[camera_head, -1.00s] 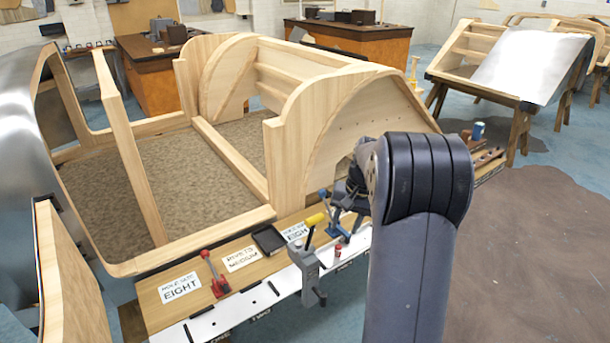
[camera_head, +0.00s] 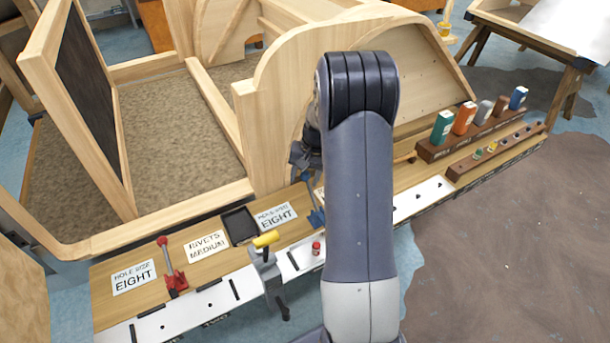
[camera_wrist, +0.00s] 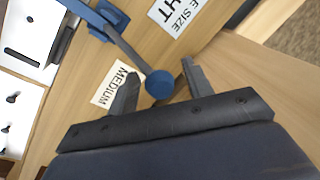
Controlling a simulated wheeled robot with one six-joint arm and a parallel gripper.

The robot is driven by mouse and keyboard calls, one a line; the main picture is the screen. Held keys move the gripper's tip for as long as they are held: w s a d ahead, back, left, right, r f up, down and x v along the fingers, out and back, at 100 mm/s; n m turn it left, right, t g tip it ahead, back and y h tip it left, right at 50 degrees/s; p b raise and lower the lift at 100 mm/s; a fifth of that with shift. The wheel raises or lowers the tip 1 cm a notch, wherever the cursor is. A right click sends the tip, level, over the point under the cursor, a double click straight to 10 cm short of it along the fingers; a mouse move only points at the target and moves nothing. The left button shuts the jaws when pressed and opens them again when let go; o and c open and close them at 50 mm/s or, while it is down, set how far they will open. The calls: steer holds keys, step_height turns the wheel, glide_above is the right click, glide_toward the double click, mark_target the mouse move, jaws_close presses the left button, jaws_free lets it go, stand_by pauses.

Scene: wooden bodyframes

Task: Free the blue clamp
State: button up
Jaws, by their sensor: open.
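The blue clamp (camera_wrist: 108,18) is fixed at the bench edge in the wrist view. Its lever runs down to a round blue knob (camera_wrist: 159,84). My gripper (camera_wrist: 160,82) is open, with one finger on each side of the knob; I cannot tell whether either touches it. In the head view the blue clamp (camera_head: 315,212) shows just left of my arm, which hides part of it. My gripper is mostly hidden behind my arm there.
A red clamp (camera_head: 174,279) and a grey clamp with a yellow handle (camera_head: 268,266) stand left along the bench. A black tray (camera_head: 238,225) and lettered cards lie behind them. The wooden frame (camera_head: 275,110) rises close behind. Coloured bottles (camera_head: 464,118) stand in a rack at right.

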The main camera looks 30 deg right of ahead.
jaws_close()
stand_by(0.6)
